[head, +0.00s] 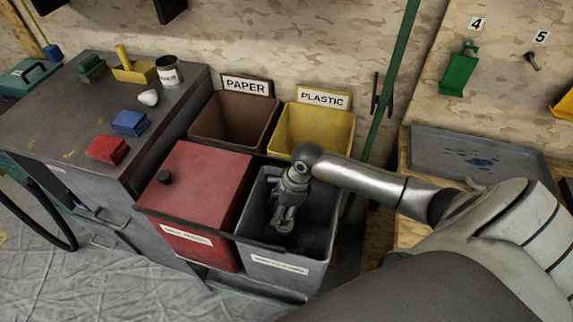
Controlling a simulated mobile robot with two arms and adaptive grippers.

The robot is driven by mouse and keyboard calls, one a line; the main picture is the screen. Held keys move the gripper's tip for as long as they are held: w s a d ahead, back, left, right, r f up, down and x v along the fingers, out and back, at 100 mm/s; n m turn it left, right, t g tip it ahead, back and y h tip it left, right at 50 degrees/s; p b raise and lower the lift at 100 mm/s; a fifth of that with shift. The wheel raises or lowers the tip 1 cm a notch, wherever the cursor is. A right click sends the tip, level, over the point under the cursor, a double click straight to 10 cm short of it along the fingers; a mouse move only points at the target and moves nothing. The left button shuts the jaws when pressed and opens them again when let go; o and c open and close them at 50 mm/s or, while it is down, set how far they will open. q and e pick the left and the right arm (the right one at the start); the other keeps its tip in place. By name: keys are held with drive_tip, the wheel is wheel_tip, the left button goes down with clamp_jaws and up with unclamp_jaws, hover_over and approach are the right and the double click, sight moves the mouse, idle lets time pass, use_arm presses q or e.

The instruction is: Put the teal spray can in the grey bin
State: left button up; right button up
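The grey bin (268,248) stands at the front right of the bin group, with a white label on its front. My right arm comes in from the right, and my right gripper (284,222) points down inside the mouth of this bin. Its fingers are small and dark against the bin, so I cannot tell whether they are open or shut. I cannot make out a teal spray can anywhere in view. The bin's floor is in shadow and partly hidden by the gripper. My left gripper is not in view.
A red lidded bin (205,185) stands left of the grey bin. Behind are the brown PAPER bin (232,122) and yellow PLASTIC bin (318,128). A grey workbench (75,115) holds several small items. A grey tray (480,160) lies at right.

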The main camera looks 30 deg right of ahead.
wheel_tip(320, 180, down, 8)
drive_tip(key=shift+f, duration=0.1)
idle(0.4)
drive_tip(key=shift+f, duration=0.1)
drive_tip(key=o, duration=1.3)
drive_tip(key=shift+o, duration=0.2)
drive_tip(key=v, duration=1.2)
